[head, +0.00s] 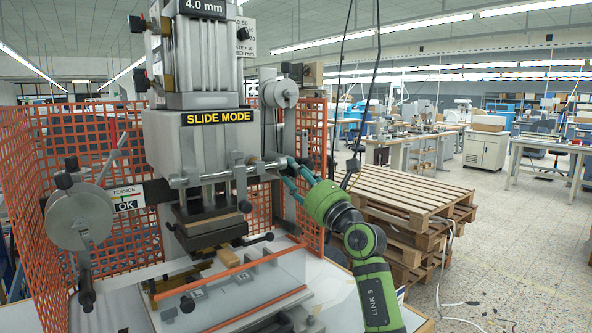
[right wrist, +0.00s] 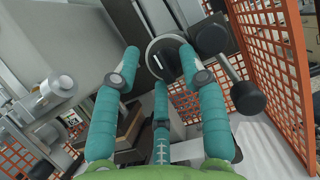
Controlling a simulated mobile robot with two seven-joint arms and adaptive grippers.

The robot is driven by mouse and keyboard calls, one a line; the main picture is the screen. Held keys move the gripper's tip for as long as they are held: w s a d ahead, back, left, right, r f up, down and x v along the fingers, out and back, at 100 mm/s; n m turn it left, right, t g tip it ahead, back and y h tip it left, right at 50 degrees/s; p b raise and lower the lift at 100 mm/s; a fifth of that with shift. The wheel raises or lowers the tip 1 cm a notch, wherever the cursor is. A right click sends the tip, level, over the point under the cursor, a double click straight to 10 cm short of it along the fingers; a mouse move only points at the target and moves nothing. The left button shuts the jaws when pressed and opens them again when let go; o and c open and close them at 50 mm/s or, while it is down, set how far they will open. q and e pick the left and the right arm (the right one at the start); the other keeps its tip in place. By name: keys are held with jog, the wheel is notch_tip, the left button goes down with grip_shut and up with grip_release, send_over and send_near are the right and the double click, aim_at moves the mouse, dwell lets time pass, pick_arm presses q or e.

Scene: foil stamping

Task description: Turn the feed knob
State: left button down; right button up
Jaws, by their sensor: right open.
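In the right wrist view, a round dark knob (right wrist: 166,57) with a pale rim and a short white mark on its face sits on the press. It appears to be the feed knob. My right gripper (head: 288,168) has teal fingers and is at the right side of the press in the head view. It is open, with its fingertips (right wrist: 160,64) spread around the knob. I cannot tell whether they touch it. My left gripper is not in view.
Black ball handles (right wrist: 248,98) stand close right of the knob. The press head (head: 200,140) reads "SLIDE MODE". An orange mesh guard (head: 312,135) stands behind my right fingers. A reel (head: 80,217) with arms is at the left; wooden pallets (head: 410,190) are at the right.

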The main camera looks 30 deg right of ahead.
jog(key=shift+w, duration=0.4)
jog(key=shift+s+r, duration=0.1)
jog(key=c, duration=0.8)
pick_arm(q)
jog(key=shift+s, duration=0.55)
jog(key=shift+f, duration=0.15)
